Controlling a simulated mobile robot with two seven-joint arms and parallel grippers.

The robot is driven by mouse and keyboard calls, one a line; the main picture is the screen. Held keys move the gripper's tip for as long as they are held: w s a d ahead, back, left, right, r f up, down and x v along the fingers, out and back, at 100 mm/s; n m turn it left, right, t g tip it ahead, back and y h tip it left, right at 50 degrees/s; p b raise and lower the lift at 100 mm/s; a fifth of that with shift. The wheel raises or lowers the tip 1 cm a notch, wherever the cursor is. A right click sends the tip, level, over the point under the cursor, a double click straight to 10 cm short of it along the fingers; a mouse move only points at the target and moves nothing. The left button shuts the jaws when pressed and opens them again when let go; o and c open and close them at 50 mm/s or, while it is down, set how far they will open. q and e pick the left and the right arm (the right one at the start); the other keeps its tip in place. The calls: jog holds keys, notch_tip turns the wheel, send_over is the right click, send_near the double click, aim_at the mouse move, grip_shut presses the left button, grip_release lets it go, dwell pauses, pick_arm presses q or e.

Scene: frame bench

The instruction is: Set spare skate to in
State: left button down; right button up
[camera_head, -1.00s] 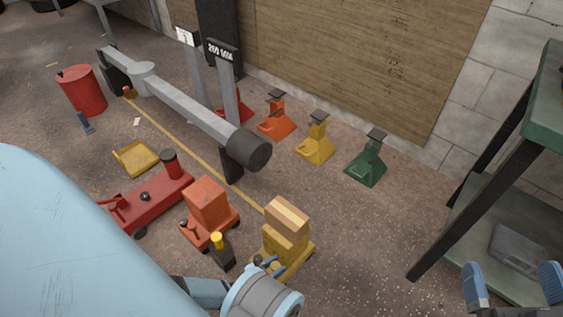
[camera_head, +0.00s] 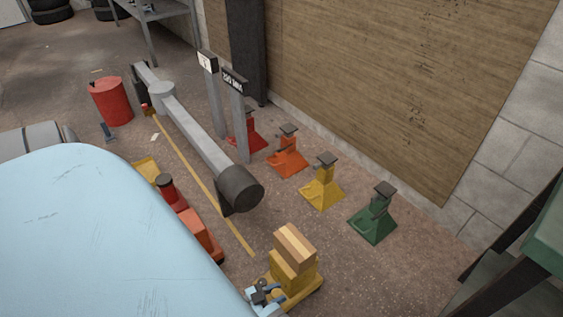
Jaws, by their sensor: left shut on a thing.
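A yellow skate (camera_head: 300,293) stands on the floor in front of the row of jack stands, carrying a yellow block (camera_head: 290,275) and pale wooden blocks (camera_head: 295,246). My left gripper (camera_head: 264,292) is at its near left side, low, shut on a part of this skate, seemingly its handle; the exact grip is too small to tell. An orange-red skate (camera_head: 201,236) and a red one (camera_head: 174,196) are partly hidden by my light blue body. Another yellow piece (camera_head: 147,168), low and flat, is also half covered. Which one is the spare cannot be told. My right gripper is out of view.
A grey beam with a black end (camera_head: 240,189) lies beyond a yellow floor line (camera_head: 205,190). Red, orange, yellow (camera_head: 323,186) and green (camera_head: 374,218) stands line the wall. A red drum (camera_head: 112,102) is at left. A dark-legged green bench (camera_head: 545,235) is at right.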

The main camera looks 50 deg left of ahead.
pick_arm(q)
jog(key=shift+w, duration=0.2)
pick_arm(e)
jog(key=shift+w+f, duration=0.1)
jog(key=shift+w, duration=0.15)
pick_arm(q)
jog(key=shift+a, duration=0.1)
jog(key=c, duration=0.7)
grip_release()
jog(key=shift+w, duration=0.1)
jog(key=shift+c, duration=0.2)
jog(key=shift+s, duration=0.5)
jog(key=p+v, duration=0.2)
jog(key=v, duration=1.1)
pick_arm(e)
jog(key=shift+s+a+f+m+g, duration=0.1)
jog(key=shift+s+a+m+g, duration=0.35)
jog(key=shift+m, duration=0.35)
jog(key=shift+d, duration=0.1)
